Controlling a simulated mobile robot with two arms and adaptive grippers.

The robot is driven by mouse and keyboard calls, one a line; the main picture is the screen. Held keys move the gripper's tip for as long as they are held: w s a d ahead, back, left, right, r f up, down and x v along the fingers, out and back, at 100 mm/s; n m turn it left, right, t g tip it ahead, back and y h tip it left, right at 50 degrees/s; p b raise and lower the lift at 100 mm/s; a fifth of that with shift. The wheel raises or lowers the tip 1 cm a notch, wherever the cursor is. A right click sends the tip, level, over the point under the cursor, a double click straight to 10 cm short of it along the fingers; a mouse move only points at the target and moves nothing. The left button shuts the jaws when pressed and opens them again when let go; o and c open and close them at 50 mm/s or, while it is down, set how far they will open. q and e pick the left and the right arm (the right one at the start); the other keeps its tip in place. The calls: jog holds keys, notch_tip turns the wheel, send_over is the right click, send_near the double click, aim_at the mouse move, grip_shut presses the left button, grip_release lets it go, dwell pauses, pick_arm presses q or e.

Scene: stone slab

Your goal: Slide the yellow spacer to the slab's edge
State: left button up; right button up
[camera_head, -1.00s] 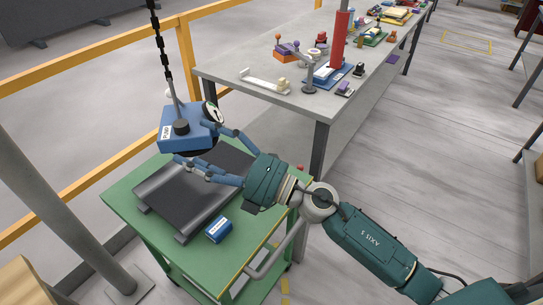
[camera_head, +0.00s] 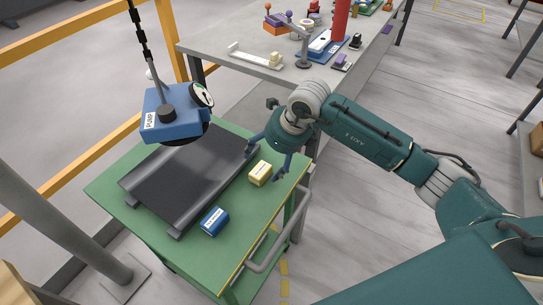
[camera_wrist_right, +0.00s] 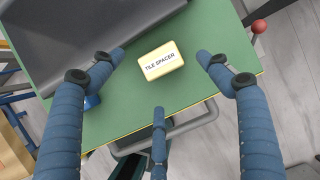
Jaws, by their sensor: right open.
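The yellow spacer (camera_head: 260,173), labelled TILE SPACER, lies on the green table top (camera_head: 237,245), just right of the dark slab (camera_head: 185,178). In the right wrist view the spacer (camera_wrist_right: 162,61) is in full sight between my spread fingers. My right gripper (camera_head: 264,164) is open and empty, with its fingers around the spacer and apart from it. The slab (camera_wrist_right: 75,25) fills the upper left of the wrist view. I cannot tell how high the fingertips are above the table. My left gripper is not in view.
A blue block (camera_head: 214,222) lies on the table near the slab's lower right corner. A blue pump unit (camera_head: 175,118) hangs on a chain over the slab's far end. A grey workbench (camera_head: 258,62) with parts stands behind. A handle rail (camera_head: 272,252) runs along the table's right side.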

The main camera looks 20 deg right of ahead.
aim_at(257, 167)
jog(key=b+x, duration=0.2)
jog(key=x, duration=0.3)
jog(key=shift+f, duration=0.1)
jog(key=shift+w+a+f+b, duration=0.25)
jog(key=shift+f+b, duration=0.35)
jog(key=shift+b, duration=0.05)
jog(key=c, duration=1.5)
jog(key=shift+o, duration=0.2)
jog(key=shift+w, duration=0.15)
jog(key=shift+w+a+b, duration=0.25)
jog(key=shift+w+b, duration=0.15)
jog(key=shift+w, duration=0.05)
